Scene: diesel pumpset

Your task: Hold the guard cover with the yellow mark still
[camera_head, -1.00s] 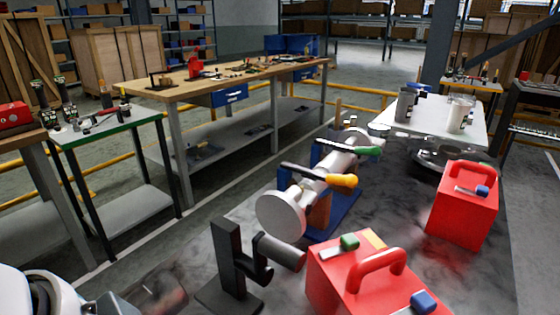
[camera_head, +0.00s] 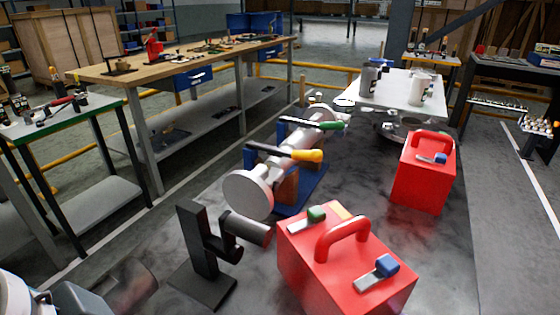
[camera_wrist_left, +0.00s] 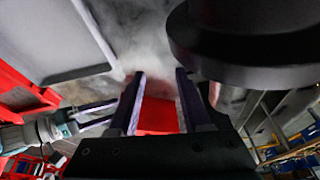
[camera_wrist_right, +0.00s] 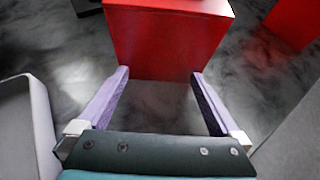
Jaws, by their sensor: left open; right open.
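The red guard cover with the yellow mark (camera_head: 304,266) stands on the dark mottled surface at the bottom centre of the head view. It has a red loop handle, a green-ended latch and a blue-ended latch; the yellow mark (camera_head: 342,209) is on its top back edge. My right gripper (camera_wrist_right: 160,73) is open and empty, with a red box face straight ahead of it, apart from the fingers. My left gripper (camera_wrist_left: 160,74) is open; something red shows behind its fingers, and contact cannot be told. Neither gripper's fingers show in the head view.
A second red cover (camera_head: 422,182) stands farther right. A black stand (camera_head: 198,245) with a grey cylinder is left of the marked cover. Behind it is the pump shaft assembly (camera_head: 248,194) with yellow and green handles. A white table (camera_head: 395,95) is beyond.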

